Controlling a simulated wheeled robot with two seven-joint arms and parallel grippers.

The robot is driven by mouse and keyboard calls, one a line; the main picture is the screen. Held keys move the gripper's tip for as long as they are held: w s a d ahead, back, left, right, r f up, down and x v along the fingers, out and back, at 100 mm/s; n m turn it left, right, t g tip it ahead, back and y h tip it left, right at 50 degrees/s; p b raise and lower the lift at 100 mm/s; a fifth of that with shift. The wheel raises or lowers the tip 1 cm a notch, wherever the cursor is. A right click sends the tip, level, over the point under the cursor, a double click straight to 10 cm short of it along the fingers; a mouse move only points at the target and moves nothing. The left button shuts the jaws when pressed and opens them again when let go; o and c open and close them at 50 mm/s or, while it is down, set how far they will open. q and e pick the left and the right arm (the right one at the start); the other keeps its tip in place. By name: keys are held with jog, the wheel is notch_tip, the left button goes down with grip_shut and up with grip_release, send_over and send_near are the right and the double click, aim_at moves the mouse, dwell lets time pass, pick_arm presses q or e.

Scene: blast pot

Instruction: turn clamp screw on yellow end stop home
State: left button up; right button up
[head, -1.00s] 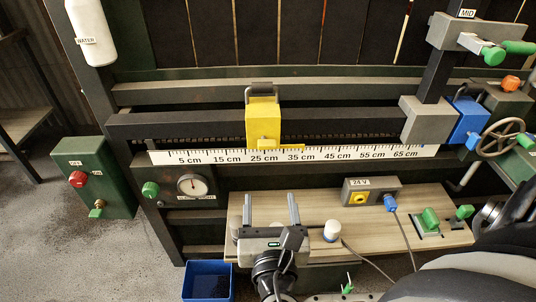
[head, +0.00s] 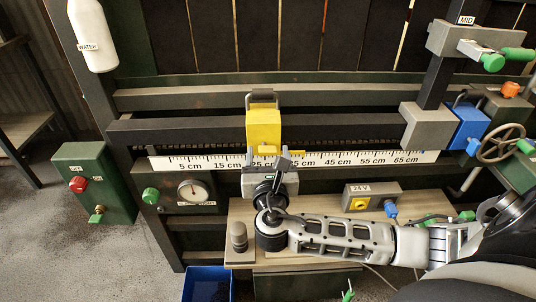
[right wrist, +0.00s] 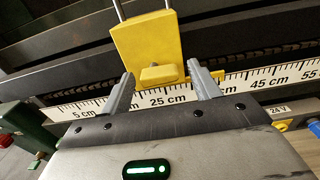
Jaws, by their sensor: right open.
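My right gripper (head: 266,160) is just below and in front of the end stop. In the right wrist view its open fingers (right wrist: 163,85) stand left and right of the clamp screw, apart from it, with nothing between them. My left gripper is not in view.
The white ruler (head: 340,160) runs along the rail. A grey block (head: 425,126) stands on the rail to the right. Below are a gauge (head: 192,190), a 24 V box (head: 371,197) on the wooden bench and a blue bin (head: 208,283).

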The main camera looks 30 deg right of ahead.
jog(key=shift+w+d, duration=0.1)
jog(key=c, duration=1)
pick_arm(q)
jog(key=b, duration=0.2)
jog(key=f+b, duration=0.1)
jog(key=b, duration=0.1)
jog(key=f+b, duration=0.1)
jog(key=b, duration=0.1)
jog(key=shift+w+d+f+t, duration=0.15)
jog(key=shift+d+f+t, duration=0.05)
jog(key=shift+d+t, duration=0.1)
pick_arm(e)
jog(key=m, duration=1.1)
jog(key=f+m, duration=0.1)
jog(key=m, duration=0.5)
jog(key=shift+w+a, duration=0.15)
jog(key=shift+a, duration=0.25)
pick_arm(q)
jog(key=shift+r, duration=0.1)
pick_arm(e)
jog(key=shift+r, duration=0.1)
